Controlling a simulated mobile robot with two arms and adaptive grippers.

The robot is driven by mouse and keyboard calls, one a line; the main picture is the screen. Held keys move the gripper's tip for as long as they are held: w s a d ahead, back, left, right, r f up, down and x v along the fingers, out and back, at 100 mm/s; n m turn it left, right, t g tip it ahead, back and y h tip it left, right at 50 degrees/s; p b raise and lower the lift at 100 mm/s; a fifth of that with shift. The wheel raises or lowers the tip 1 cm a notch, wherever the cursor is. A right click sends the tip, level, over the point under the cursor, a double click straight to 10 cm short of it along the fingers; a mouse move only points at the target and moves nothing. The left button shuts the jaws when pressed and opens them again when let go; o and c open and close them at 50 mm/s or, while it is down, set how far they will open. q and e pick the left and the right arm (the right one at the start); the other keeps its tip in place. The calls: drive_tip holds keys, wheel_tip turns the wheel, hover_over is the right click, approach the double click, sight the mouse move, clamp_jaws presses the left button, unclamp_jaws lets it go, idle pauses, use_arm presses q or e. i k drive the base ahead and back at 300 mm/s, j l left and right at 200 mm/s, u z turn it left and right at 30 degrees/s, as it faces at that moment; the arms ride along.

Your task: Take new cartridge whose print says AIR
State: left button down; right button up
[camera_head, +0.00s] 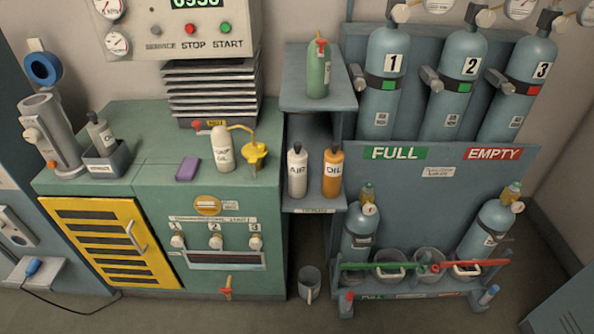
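A white cartridge with a dark top (297,170) stands upright on the lower shelf of the small stand in the middle, and its print reads AIR. An orange cartridge (332,174) with a dark top and the print OIL stands upright just right of it. A grey cartridge (101,134) with a dark top sits in a small grey bin (105,160) on the left of the green cabinet; its print is too small to read. Neither of my grippers is in view.
The shelf (317,201) is under an upper shelf with a green bottle (319,70). The green cabinet (150,190) carries a cream oil can (222,150), a yellow funnel (255,154) and a purple block (187,168). A rack of numbered cylinders (384,90) stands right. A mug (309,283) is on the floor.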

sight(298, 157)
drive_tip(key=z, duration=0.2)
drive_tip(key=i+j+z, duration=0.15)
drive_tip(key=j+z, duration=0.3)
drive_tip(key=j, duration=0.15)
drive_tip(key=j+z, duration=0.4)
drive_tip(key=j, duration=0.2)
drive_tip(key=i, duration=0.05)
